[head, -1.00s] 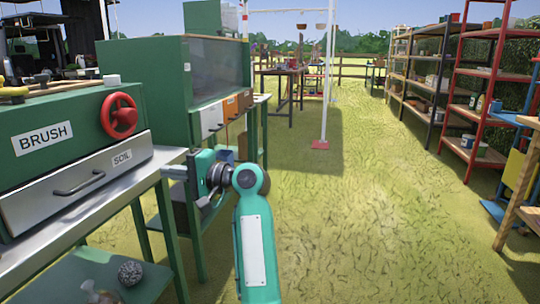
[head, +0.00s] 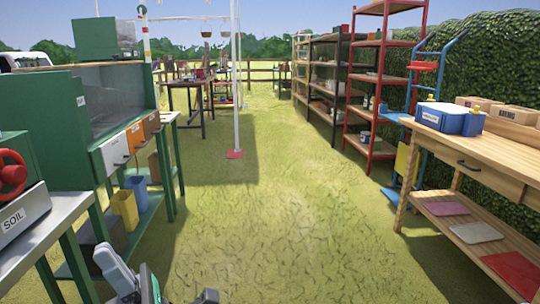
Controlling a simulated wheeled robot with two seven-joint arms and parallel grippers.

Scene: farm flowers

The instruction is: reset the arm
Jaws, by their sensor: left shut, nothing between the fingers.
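My left gripper (head: 150,286) shows only in part at the bottom edge of the head view, left of the middle, with pale and dark teal parts of my arm around it. It is shut and holds nothing that I can see. It is low, over the grass in front of the green benches. Its fingertips are mostly cut off by the frame edge. My right gripper is not in view.
Green benches with a SOIL drawer (head: 25,212) and a red wheel (head: 12,172) stand at left. A wooden workbench (head: 470,160) with a blue-and-white box (head: 449,118) is at right. Shelves (head: 385,80) stand behind it. The grass lane (head: 290,210) between is clear.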

